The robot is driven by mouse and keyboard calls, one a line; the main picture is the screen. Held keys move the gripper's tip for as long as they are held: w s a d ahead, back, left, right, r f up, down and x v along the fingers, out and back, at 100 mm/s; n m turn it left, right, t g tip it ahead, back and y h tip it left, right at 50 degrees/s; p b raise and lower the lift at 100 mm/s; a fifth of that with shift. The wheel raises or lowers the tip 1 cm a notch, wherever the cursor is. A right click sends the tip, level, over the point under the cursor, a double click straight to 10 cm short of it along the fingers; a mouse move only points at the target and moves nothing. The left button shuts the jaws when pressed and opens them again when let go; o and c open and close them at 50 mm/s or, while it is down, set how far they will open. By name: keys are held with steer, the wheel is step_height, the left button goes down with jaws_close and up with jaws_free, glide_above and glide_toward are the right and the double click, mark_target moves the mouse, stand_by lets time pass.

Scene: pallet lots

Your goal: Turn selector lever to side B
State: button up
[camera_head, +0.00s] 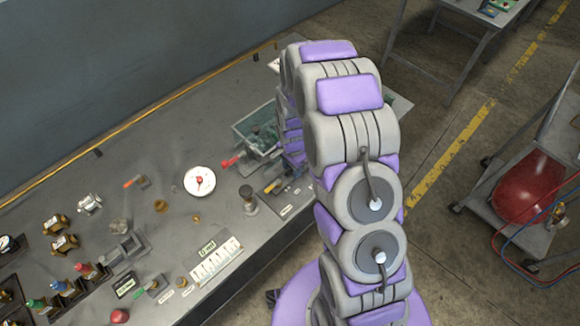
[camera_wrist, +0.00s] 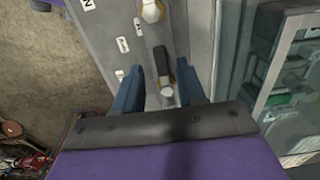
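In the wrist view, the selector lever (camera_wrist: 161,66) has a black grip and a pale metal lower end, and it stands on a grey panel (camera_wrist: 185,20). My gripper (camera_wrist: 160,82) is open, with one blue finger on each side of the lever. I see gaps beside the lever; contact with either finger is not visible. In the head view my arm hides the gripper and the lever.
A clear-walled case (camera_wrist: 290,85) stands close on the right in the wrist view. A pale knob (camera_wrist: 152,10) sits on the panel beyond the lever. In the head view, the workbench (camera_head: 150,200) holds a round white dial (camera_head: 199,181) and several small fittings.

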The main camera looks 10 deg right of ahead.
steer(key=shift+d, duration=0.2)
steer(key=shift+c, duration=1)
steer(key=shift+a, duration=1)
jaws_close()
steer(key=shift+w+d, duration=0.1)
steer(key=shift+d, duration=0.2)
